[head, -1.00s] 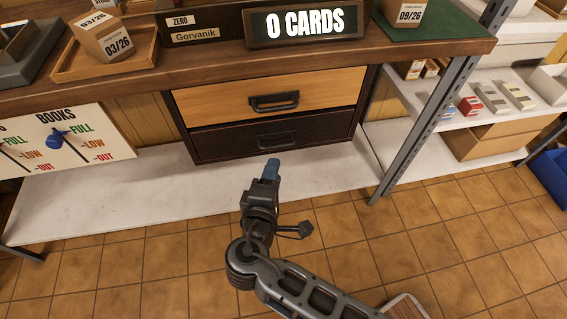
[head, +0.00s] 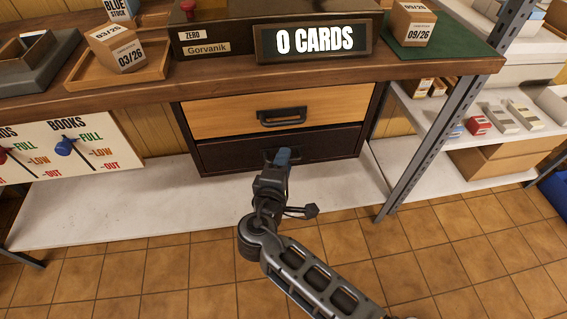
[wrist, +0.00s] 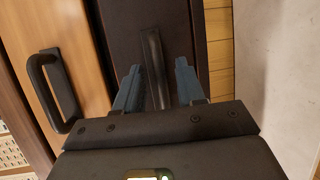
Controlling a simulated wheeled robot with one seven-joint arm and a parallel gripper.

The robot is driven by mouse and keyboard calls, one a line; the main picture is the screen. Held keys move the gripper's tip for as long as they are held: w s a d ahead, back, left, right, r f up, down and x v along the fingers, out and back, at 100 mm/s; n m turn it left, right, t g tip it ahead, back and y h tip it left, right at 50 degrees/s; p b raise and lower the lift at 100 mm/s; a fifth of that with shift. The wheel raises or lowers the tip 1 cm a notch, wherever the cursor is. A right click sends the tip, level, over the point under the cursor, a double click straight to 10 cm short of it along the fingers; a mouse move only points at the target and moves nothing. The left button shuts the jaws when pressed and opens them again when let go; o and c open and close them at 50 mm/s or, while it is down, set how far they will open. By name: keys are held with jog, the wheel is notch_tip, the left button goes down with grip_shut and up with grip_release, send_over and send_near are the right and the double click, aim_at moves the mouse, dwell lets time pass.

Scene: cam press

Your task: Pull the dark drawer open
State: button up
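The dark drawer (head: 228,154) is the lower one of two under the counter, and it looks shut. Its dark handle is partly hidden behind my gripper (head: 284,156) in the head view. In the wrist view the dark drawer (wrist: 130,28) fills the top middle, and its handle (wrist: 154,60) stands between the two blue fingers of my gripper (wrist: 160,82). The fingers are open with gaps on both sides of the handle. I cannot tell how far the fingertips reach past the handle.
The light wooden drawer (head: 225,115) sits directly above, with its own dark handle (head: 282,117) close to my gripper's left side in the wrist view. A white lower shelf (head: 110,205) runs beneath. A grey metal post (head: 425,150) stands to the right. The tiled floor in front is clear.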

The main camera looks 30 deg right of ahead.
grip_shut()
jog(key=shift+s, duration=0.15)
dwell(0.4)
